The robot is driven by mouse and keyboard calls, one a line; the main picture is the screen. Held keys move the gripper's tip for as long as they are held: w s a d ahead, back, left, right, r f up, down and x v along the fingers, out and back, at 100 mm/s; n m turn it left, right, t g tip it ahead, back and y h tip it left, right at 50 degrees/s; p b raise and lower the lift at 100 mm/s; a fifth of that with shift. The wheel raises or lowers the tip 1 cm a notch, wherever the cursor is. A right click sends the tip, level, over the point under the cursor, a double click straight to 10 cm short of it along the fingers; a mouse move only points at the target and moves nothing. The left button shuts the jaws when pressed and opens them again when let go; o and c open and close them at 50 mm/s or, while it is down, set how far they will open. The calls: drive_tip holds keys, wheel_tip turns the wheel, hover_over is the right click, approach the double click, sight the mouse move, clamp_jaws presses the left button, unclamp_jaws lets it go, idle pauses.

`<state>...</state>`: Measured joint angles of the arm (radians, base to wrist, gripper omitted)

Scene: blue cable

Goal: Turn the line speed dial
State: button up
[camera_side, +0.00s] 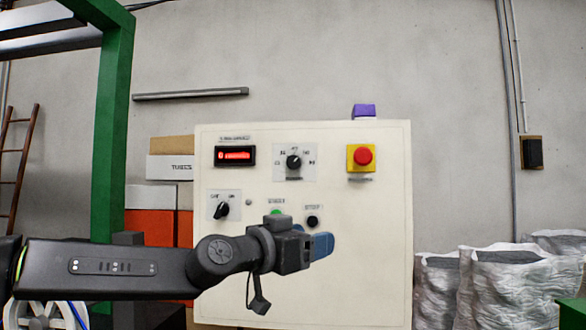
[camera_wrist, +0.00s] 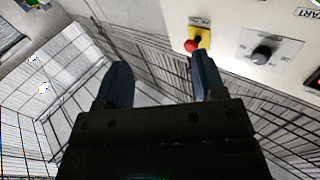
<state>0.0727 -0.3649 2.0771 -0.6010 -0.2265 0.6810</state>
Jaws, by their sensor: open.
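The line speed dial appears to be the black knob (camera_side: 293,162) on a white scale plate, in the upper middle of the cream control panel (camera_side: 330,285). In the wrist view the knob (camera_wrist: 262,54) is at the upper right, beyond and to the right of my fingers. My gripper (camera_side: 322,246) is in front of the panel's lower middle in the side view, below the dial and apart from it. In the wrist view my gripper (camera_wrist: 160,82) shows two separated blue fingers with nothing between them. The knob's pointer direction is too small to read surely.
A red emergency button (camera_side: 362,156) on a yellow plate is right of the dial. A red display (camera_side: 235,156) is left, a black selector switch (camera_side: 222,209) lower left. A green button (camera_side: 276,212) and black button (camera_side: 312,221) sit below the dial. Wrapped sacks (camera_side: 510,285) stand right.

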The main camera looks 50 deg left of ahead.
drive_tip(key=w+a+r+n+t+y, duration=0.2)
drive_tip(key=w+a+r+n+y, duration=0.15)
drive_tip(key=r+y, duration=0.25)
drive_tip(key=n+g+y, duration=0.5)
drive_tip(key=n+y, duration=0.1)
drive_tip(key=y, duration=0.3)
approach(293, 162)
drive_tip(key=x, duration=0.9)
drive_tip(key=shift+w+a+r, duration=0.1)
drive_tip(key=shift+w+a, duration=0.05)
drive_tip(key=shift+c, duration=0.2)
drive_tip(key=c, duration=0.9)
drive_tip(key=shift+o, duration=0.2)
